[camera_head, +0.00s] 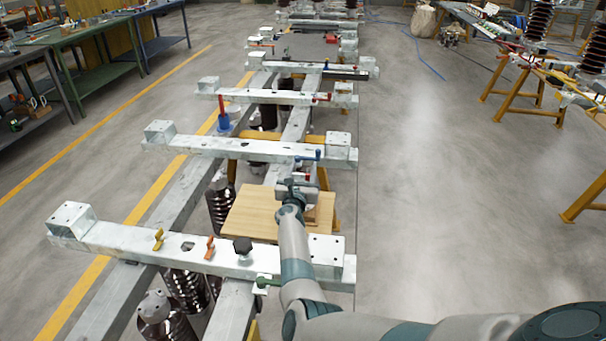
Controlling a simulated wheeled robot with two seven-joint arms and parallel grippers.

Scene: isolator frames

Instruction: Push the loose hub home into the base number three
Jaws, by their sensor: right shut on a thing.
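My right gripper (292,186) reaches from the lower right to the far side of a wooden board (252,212), close to the second galvanized beam (225,146). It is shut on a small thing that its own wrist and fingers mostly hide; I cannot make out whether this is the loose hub. A blue handle (307,157) sits on that beam just beyond the gripper. The near beam (125,238) carries a yellow part (158,239), an orange part (210,247) and a black knob (243,246). No base number is readable. My left gripper is out of view.
A red and blue part (223,117) stands by the third beam (275,96). Dark ribbed insulators (188,290) hang below the beams. A green part (266,282) is at the near beam's right. Open floor (440,190) lies to the right; workbenches (100,62) stand at left.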

